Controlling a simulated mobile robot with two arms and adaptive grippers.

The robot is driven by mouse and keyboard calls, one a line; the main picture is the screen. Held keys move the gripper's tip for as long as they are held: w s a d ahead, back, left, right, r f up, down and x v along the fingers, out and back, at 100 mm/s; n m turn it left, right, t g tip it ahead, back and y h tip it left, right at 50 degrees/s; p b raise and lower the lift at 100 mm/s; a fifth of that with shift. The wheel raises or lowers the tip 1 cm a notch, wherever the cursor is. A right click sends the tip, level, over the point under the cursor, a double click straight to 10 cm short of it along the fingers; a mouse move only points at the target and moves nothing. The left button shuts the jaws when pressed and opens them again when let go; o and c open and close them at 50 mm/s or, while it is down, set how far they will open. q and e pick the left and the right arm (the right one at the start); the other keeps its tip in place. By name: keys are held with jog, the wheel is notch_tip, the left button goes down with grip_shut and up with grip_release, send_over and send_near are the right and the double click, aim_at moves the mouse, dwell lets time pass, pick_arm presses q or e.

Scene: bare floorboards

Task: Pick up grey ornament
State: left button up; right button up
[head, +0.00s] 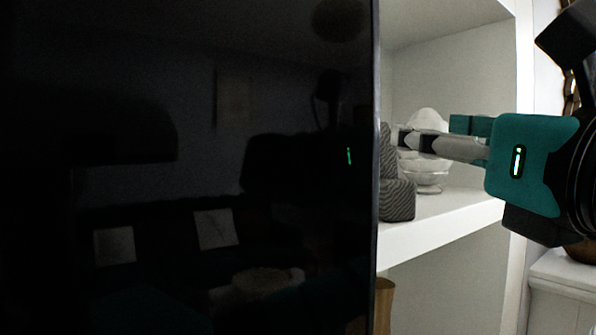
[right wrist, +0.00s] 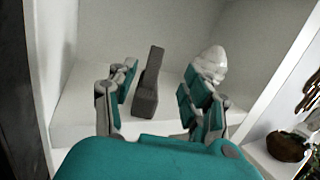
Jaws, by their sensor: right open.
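The grey ornament (head: 398,199) stands on a white shelf, ridged and dark grey, its left part hidden behind the black screen in the head view. In the right wrist view the ornament (right wrist: 148,88) stands between the two fingers, beyond the palm. My right gripper (head: 402,140) reaches in from the right at the height of the ornament's upper part. In the right wrist view the gripper (right wrist: 155,95) is open, with a finger on either side of the ornament and nothing clasped. My left gripper is not in view.
A white, ribbed, rounded object (right wrist: 211,62) stands close behind the right-hand finger; it also shows in the head view (head: 428,120). The black screen (head: 190,170) fills the left of the head view. The shelf's front edge (head: 440,225) lies below my gripper.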

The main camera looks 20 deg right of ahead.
aim_at(382, 126)
jog(key=w, duration=0.2)
jog(key=w+p, duration=0.1)
jog(key=w, duration=0.1)
jog(key=w+r, duration=0.1)
jog(key=w, duration=0.1)
jog(key=shift+w+d, duration=0.1)
jog(key=shift+w, duration=0.25)
jog(key=w+p, duration=0.1)
jog(key=w, duration=0.1)
jog(key=w+r+p, duration=0.1)
jog(key=w, duration=0.1)
jog(key=shift+w, duration=0.6)
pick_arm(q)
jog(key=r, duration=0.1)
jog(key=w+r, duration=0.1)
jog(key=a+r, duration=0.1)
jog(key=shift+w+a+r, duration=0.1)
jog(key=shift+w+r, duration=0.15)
pick_arm(e)
jog(key=shift+s, duration=0.1)
jog(key=shift+c, duration=0.4)
grip_shut()
